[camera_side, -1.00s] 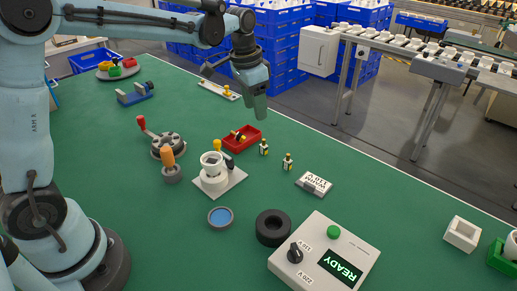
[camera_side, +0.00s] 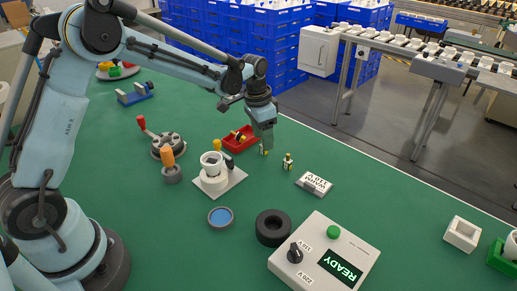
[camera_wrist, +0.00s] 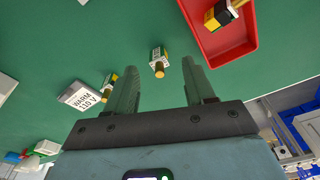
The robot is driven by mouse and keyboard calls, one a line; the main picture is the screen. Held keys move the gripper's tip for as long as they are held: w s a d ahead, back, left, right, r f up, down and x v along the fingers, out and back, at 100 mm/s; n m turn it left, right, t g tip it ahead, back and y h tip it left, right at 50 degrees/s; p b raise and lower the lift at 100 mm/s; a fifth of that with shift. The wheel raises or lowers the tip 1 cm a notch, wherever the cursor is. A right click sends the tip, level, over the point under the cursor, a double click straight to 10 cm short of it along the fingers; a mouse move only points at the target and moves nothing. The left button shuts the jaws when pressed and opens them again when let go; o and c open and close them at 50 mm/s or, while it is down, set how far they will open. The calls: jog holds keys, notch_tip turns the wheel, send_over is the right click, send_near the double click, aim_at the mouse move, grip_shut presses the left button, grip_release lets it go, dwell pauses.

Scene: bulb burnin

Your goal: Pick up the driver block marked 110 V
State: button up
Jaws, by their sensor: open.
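Two small driver blocks with pale labels and brass-coloured tips stand on the green table. In the side view, the nearer-to-tray block (camera_side: 263,152) is just below my gripper (camera_side: 265,143), and the other block (camera_side: 288,161) stands to its right. In the wrist view, one block (camera_wrist: 158,58) shows between my two open fingers, apart from both. The other block (camera_wrist: 105,80) is beside the left finger, partly hidden by it. The markings on the blocks are too small to read. My gripper is open and empty, pointing down.
A red tray (camera_wrist: 225,42) holding a yellow-and-black piece lies close to the right finger. A white card (camera_side: 314,183) reading "WARM 110 V" lies right of the blocks. A white socket stand (camera_side: 213,181) and a control box (camera_side: 320,262) showing READY stand nearer the camera.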

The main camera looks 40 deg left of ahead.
jog(key=shift+w+d+f, duration=0.1)
jog(key=shift+w+f, duration=0.1)
jog(key=shift+f, duration=1.35)
jog(key=shift+c, duration=0.2)
grip_shut()
